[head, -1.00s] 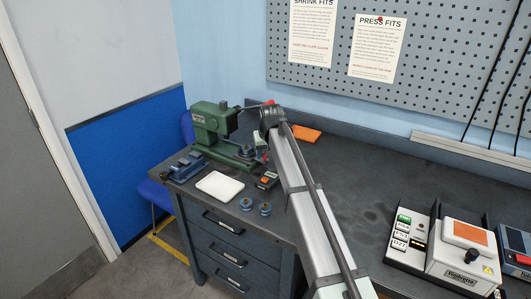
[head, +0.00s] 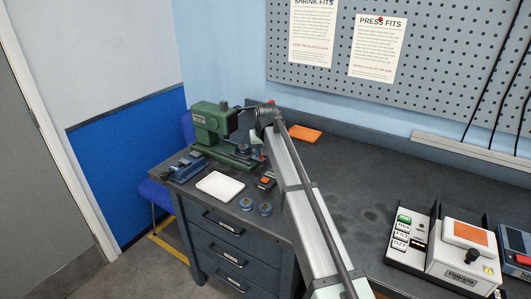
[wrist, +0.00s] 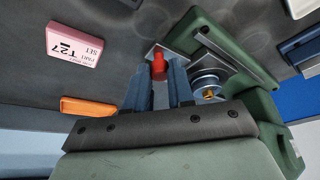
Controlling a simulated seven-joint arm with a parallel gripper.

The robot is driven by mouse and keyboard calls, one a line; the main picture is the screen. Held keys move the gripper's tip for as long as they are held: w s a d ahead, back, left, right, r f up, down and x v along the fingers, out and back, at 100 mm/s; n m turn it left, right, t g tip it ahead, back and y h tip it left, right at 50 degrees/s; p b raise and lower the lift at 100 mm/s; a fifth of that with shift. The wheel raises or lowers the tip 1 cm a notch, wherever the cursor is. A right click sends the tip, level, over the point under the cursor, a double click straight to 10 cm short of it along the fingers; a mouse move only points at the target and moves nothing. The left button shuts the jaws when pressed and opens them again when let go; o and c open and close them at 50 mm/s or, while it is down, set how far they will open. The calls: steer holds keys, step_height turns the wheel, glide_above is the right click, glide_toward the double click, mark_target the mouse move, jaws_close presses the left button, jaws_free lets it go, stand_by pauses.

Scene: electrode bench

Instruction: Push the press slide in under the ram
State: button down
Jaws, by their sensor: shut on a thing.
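The green press (head: 213,122) stands at the back left of the bench, with its slide (head: 243,160) low on its right side. In the wrist view, a red knob (wrist: 158,68) stands at the slide's outer end, between the two blue-grey fingers of my gripper (wrist: 160,80). My gripper is shut on this knob. A round blue-grey holder with a gold-coloured centre (wrist: 207,84) sits beside the fingers, partly covered by my gripper body. In the head view, my gripper (head: 257,146) is at the slide's right end, partly hidden by my arm. The ram's underside is hidden.
A white pad (head: 220,186), blue-grey fixture (head: 185,167), two small round parts (head: 256,206) and a small dark box with an orange top (head: 265,182) lie in front. An orange block (head: 305,133) and, in the wrist view, a pink T27 label block (wrist: 75,42) lie nearby.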

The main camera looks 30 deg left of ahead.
mark_target(243, 145)
steer(key=a, duration=0.8)
steer(key=shift+a, duration=0.4)
steer(key=shift+r, duration=0.1)
steer(key=c, duration=1)
jaws_free()
steer(key=shift+s+d+r, duration=0.15)
steer(key=shift+r, duration=0.15)
steer(key=v, duration=1.3)
